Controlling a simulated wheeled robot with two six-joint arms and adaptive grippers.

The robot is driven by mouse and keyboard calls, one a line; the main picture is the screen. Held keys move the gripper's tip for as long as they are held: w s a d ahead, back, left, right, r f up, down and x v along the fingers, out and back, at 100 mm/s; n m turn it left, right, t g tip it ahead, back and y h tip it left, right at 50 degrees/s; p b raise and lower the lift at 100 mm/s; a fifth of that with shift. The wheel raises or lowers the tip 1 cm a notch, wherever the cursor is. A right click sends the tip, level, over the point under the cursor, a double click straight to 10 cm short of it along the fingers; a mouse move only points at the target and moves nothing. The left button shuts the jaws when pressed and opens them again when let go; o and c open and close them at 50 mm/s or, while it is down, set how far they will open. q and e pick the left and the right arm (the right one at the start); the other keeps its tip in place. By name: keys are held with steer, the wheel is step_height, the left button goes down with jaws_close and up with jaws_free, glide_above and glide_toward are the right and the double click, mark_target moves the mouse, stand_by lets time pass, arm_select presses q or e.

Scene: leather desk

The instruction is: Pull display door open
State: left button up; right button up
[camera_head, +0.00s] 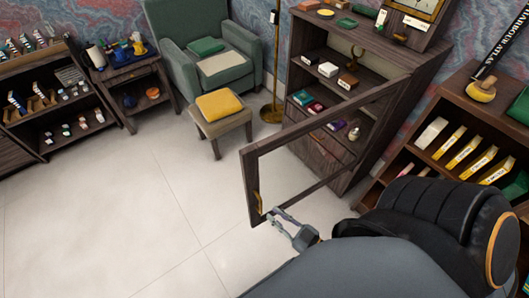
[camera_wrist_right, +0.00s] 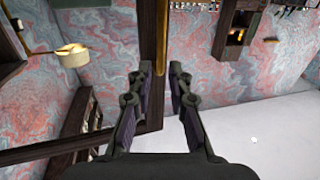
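The display door (camera_head: 249,182) is a dark wood frame with a see-through middle, and it stands swung out from the display cabinet (camera_head: 364,100). A thin gold handle (camera_head: 258,202) runs along its outer upright. My right gripper (camera_head: 273,212) is at the lower part of that upright, close to the handle. In the right wrist view, the gripper's two fingers (camera_wrist_right: 162,72) are apart, with the gold handle (camera_wrist_right: 163,45) and the door upright showing in the gap ahead. Contact with the handle cannot be told. My left gripper is not in view.
A stool with a yellow cushion (camera_head: 219,104) and a green armchair (camera_head: 207,50) stand left of the door. A floor lamp (camera_head: 271,112) is near the cabinet. A bookshelf (camera_head: 449,130) stands at right. The tiled floor (camera_head: 110,215) at left is clear.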

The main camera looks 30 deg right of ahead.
steer(key=v, duration=0.4)
steer(key=shift+s+d, duration=0.15)
steer(key=shift+s, duration=0.25)
steer(key=shift+f, duration=0.1)
steer(key=s+d+f+m+g+h, duration=0.1)
steer(key=d+f+g+h, duration=0.15)
steer(key=f, duration=0.75)
steer(key=s+d+f+m+g+h, duration=0.1)
steer(key=d+f+g+h, duration=0.2)
steer(key=f, duration=0.7)
steer(key=s+f+g, duration=1)
steer(key=s+f, duration=0.3)
steer(key=f, duration=0.1)
steer(key=shift+a+f+m+g, duration=0.25)
steer(key=shift+f+m+g, duration=0.1)
steer(key=shift+f+m, duration=0.05)
